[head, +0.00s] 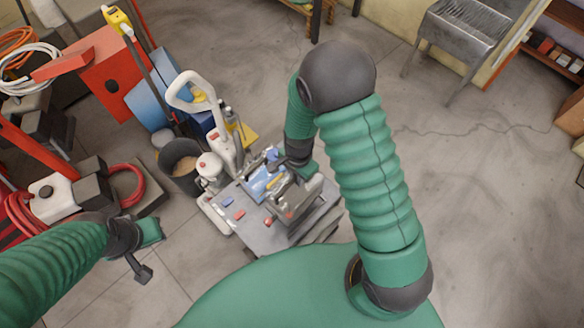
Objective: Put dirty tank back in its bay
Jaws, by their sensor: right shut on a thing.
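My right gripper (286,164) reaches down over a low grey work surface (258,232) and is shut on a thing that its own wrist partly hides. This seems to be the dirty tank (292,196), a greyish, box-like part just below the jaws. A blue part (262,184) sits close to its left. A white upright machine (218,140) with a loop handle stands at the left of the surface; its bay cannot be made out clearly. My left gripper (146,254) hangs empty at lower left, away from the surface; its finger gap is unclear.
A dark bucket (180,162) with brownish contents stands left of the white machine. Small red and blue pieces lie on the grey surface. Red equipment and hoses (126,186) crowd the left. A metal sink (462,32) stands at the back right. The floor at right is clear.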

